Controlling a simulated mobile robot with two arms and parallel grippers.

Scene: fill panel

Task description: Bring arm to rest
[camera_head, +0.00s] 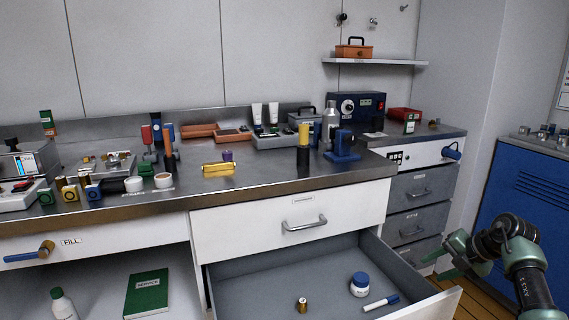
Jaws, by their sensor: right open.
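My right arm comes in from the lower right, with a green and dark wrist. My right gripper (441,264) is open, with its fingers pointing left. It is empty and in front of the grey drawer unit, to the right of the open drawer (285,277). My left arm and gripper do not show in the head view.
The open drawer holds a jar with a blue lid (360,284), a marker (381,303) and a small brown-gold cylinder (302,305). The steel counter (262,187) above carries many tools and bottles. A blue cabinet (520,185) stands at the right.

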